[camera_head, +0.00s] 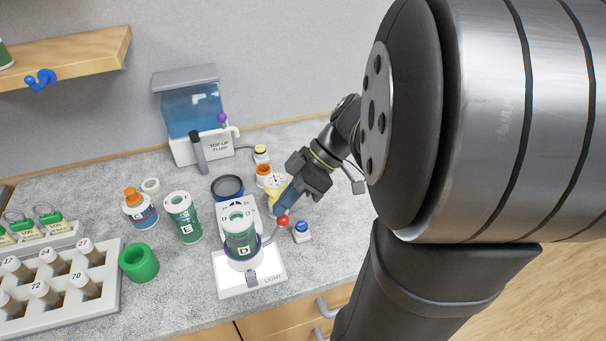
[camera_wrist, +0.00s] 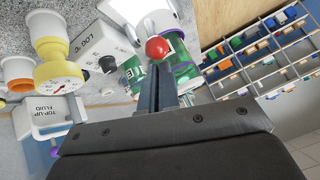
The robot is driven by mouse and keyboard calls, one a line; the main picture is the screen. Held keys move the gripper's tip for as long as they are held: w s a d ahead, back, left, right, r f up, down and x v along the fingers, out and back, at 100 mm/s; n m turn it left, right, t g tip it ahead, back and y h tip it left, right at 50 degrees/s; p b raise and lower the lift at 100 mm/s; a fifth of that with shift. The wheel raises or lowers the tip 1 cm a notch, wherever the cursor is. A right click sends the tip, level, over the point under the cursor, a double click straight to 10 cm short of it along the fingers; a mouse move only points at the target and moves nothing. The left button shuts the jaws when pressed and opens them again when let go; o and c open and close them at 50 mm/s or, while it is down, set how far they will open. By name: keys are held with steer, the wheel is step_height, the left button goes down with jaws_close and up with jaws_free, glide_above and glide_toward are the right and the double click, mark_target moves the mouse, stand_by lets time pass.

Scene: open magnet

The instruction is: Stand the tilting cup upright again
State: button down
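A green-labelled cup marked D (camera_head: 240,238) sits in a white holder with a purple ring (camera_head: 243,262), on a bright plate marked LIGHT (camera_head: 268,284). From this angle I cannot tell how far the cup leans. A red ball knob (camera_head: 283,221) is at the holder's right side; it also shows in the wrist view (camera_wrist: 158,47). My gripper (camera_head: 279,211) reaches down from the upper right, its blue-grey fingertips close by the red knob. In the wrist view its fingers (camera_wrist: 160,72) are together with nothing seen between them, just below the knob; contact is unclear.
Jar E (camera_head: 184,218), an orange-capped bottle (camera_head: 138,208) and a green ring (camera_head: 139,263) stand left. A dark round dish (camera_head: 228,187) is behind. A yellow dial device (camera_head: 276,184) and a blue-button box (camera_head: 301,231) are close to my gripper. A vial rack (camera_head: 60,288) fills the left.

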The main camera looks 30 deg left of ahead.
steer(key=shift+w+d+f, duration=0.1)
steer(key=shift+d+f, duration=0.1)
steer(key=shift+f, duration=0.1)
steer(key=shift+r, duration=0.1)
steer(key=w+d+r, duration=0.2)
steer(key=w+r, duration=0.3)
steer(key=r, duration=0.5)
steer(key=shift+r, duration=0.2)
steer(key=shift+w, duration=0.1)
steer(key=s+a+f, duration=0.2)
steer(key=s+f, duration=0.3)
steer(key=f, duration=0.5)
steer(key=shift+s+a, duration=0.15)
